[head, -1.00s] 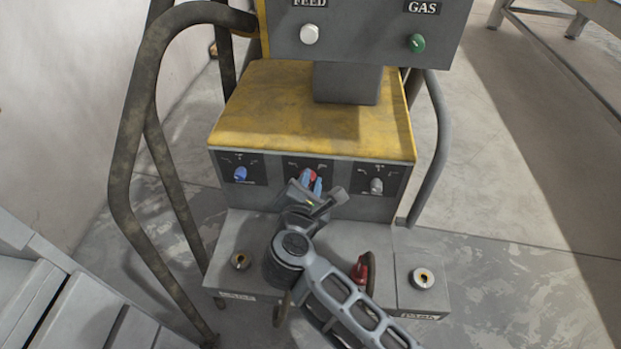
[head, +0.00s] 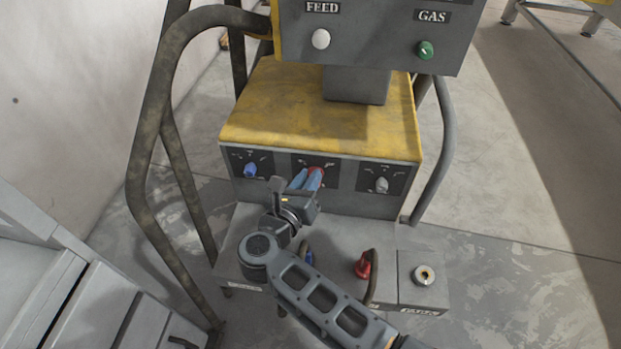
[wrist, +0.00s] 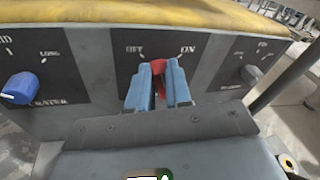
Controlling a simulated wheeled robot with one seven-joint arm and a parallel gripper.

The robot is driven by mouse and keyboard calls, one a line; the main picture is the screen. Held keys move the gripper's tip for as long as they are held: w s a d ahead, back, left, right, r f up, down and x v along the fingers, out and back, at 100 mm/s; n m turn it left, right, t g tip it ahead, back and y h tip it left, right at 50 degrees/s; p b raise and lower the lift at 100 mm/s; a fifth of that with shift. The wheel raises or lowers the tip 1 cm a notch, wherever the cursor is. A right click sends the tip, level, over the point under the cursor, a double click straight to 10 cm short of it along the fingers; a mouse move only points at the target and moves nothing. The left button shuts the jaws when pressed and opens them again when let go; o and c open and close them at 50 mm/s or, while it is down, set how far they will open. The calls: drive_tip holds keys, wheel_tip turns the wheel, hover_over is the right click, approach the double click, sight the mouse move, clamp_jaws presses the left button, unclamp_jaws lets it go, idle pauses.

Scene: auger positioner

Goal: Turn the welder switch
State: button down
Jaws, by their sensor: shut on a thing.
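The welder switch is a red knob (head: 318,170) on the middle black panel of the welder's front face. In the wrist view the red knob (wrist: 159,74) sits between the OFF and ON marks. My gripper (head: 311,175) has its blue fingers closed on the knob, one finger on each side. The gripper's fingers also show in the wrist view (wrist: 158,80) and cover much of the knob. The exact mark the knob points at is hard to tell.
A blue knob (head: 250,170) is on the left panel and a grey knob (head: 382,185) on the right one. A box above carries FEED and GAS buttons. A red plug with a cable (head: 363,265) is on the lower ledge. A bent tube rail (head: 141,150) stands at left.

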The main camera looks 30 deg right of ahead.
drive_tip(key=n, duration=0.3)
drive_tip(key=n+h+b, duration=0.1)
drive_tip(key=shift+w+a+f+n, duration=0.2)
drive_tip(key=shift+a+f+n, duration=0.1)
drive_tip(key=shift+f, duration=0.1)
idle(0.4)
drive_tip(key=c, duration=1.1)
unclamp_jaws()
drive_tip(key=shift+o, duration=0.2)
drive_tip(key=v, duration=0.7)
drive_tip(key=shift+s+a+f, duration=0.2)
drive_tip(key=shift+s+a, duration=0.05)
drive_tip(key=shift+a, duration=0.1)
